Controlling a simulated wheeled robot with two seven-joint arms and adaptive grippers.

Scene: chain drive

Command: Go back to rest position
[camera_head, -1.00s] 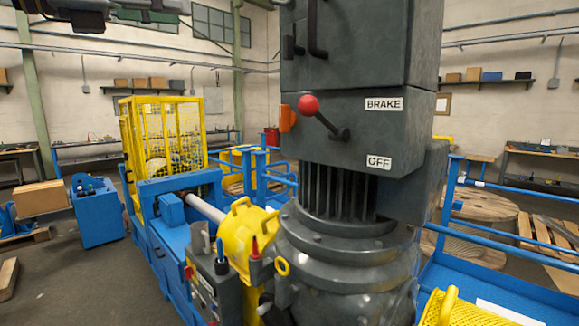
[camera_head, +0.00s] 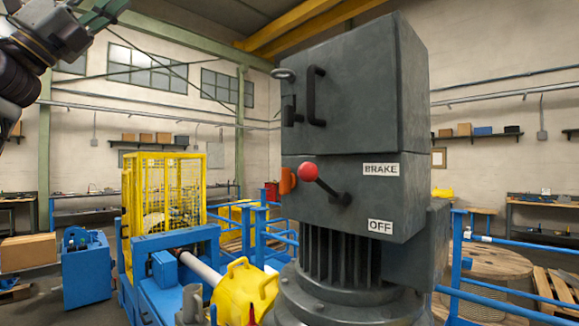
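My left gripper (camera_head: 104,14) is at the top left corner of the head view, on the dark arm that comes in from the left. It is cut by the picture edge and its fingers cannot be made out clearly. It is far from the brake lever. My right gripper is not in view. The dark grey machine housing (camera_head: 350,90) stands in the middle. Its brake lever with a red ball knob (camera_head: 309,172) points up and left, between the "BRAKE" label (camera_head: 381,169) and an orange part (camera_head: 287,181). The "OFF" label (camera_head: 380,226) is below.
A yellow mesh cage (camera_head: 165,190) and blue machine frame (camera_head: 170,290) stand left of the housing. A yellow cover (camera_head: 245,292) sits at its foot. Blue railings (camera_head: 510,292) and a wooden cable reel (camera_head: 490,268) are at right. Shelves and benches line the walls.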

